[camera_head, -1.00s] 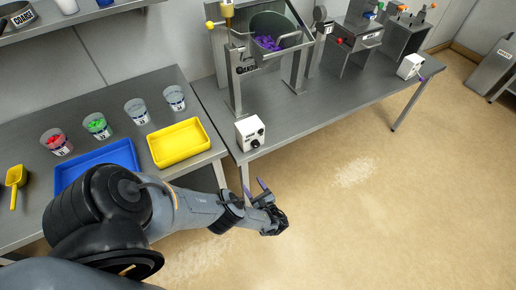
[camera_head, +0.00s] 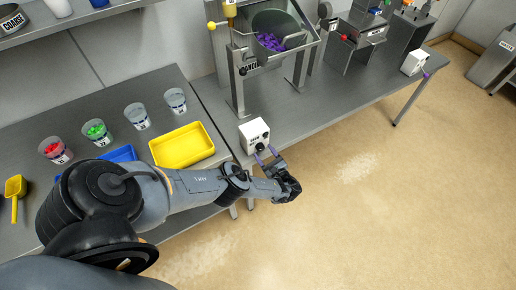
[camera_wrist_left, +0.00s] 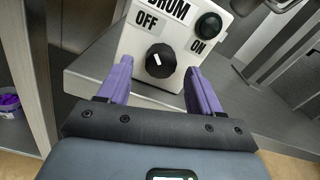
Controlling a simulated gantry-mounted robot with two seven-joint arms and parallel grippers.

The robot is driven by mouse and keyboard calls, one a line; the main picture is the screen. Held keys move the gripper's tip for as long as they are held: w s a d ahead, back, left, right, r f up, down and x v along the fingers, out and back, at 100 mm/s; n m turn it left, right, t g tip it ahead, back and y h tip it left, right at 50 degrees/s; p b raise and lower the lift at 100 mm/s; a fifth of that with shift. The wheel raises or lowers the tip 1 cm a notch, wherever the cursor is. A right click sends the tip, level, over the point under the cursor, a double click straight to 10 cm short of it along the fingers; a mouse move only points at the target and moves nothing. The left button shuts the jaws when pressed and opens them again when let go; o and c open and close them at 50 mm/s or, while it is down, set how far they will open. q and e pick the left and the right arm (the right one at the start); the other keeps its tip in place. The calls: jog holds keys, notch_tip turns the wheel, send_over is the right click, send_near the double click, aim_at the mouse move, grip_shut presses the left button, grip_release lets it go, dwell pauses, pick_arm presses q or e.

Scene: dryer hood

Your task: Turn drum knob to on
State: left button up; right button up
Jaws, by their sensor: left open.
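The white drum control box (camera_head: 254,134) stands at the front edge of the steel table. In the left wrist view the box (camera_wrist_left: 180,45) reads DRUM, with OFF at left and ON at right. Its black drum knob (camera_wrist_left: 160,60) has a white mark tilted slightly left of upright, toward OFF. A dark round lamp or button (camera_wrist_left: 209,25) sits above ON. My left gripper (camera_head: 266,153) is in front of the box. Its purple fingers (camera_wrist_left: 158,78) are open, one on each side of the knob, with nothing visibly held. Contact with the knob cannot be told.
The drum machine (camera_head: 278,30) with purple pieces stands behind the box. A yellow tray (camera_head: 182,146), a blue tray (camera_head: 122,154) and several cups are on the left table. Another white box (camera_head: 415,62) stands at the far right. Floor in front is clear.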

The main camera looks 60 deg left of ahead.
pick_arm(q)
jog(key=shift+a, duration=0.7)
pick_arm(e)
jog(key=shift+a+f, duration=0.15)
jog(key=shift+a, duration=0.3)
pick_arm(q)
jog(key=shift+d, duration=0.1)
pick_arm(e)
jog(key=shift+d, duration=0.1)
pick_arm(q)
jog(key=shift+c, duration=1)
jog(key=c, duration=0.9)
jog(key=shift+o, duration=0.2)
